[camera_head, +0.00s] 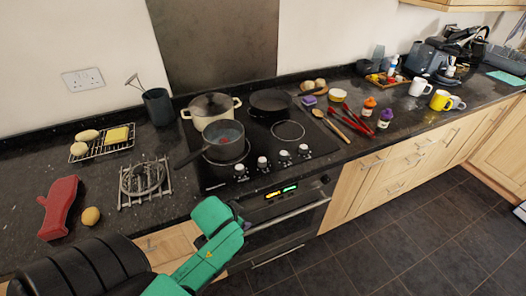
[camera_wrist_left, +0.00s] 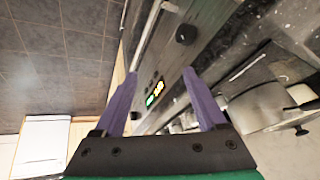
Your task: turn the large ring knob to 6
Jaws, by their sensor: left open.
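The black hob (camera_head: 322,143) carries a row of several pale-topped knobs along its front edge, including a left one (camera_head: 240,171), two middle ones (camera_head: 263,163) (camera_head: 284,158) and a right one (camera_head: 304,151). I cannot tell which one is the large ring knob or read its marks. My left gripper (camera_head: 243,219) is in front of the oven panel, below and left of the knobs, its fingers mostly hidden by the green hand. In the left wrist view the purple fingers (camera_wrist_left: 160,74) are apart and empty, with the lit oven display (camera_wrist_left: 154,94) between them. My right gripper is not in view.
A grey pan (camera_head: 224,140) with a handle pointing left, a lidded pot (camera_head: 211,109) and a black pan (camera_head: 270,101) stand on the hob. A dark oven knob (camera_wrist_left: 186,34) and the oven handle (camera_head: 286,215) are nearby. Red tongs (camera_head: 367,110) lie to the right.

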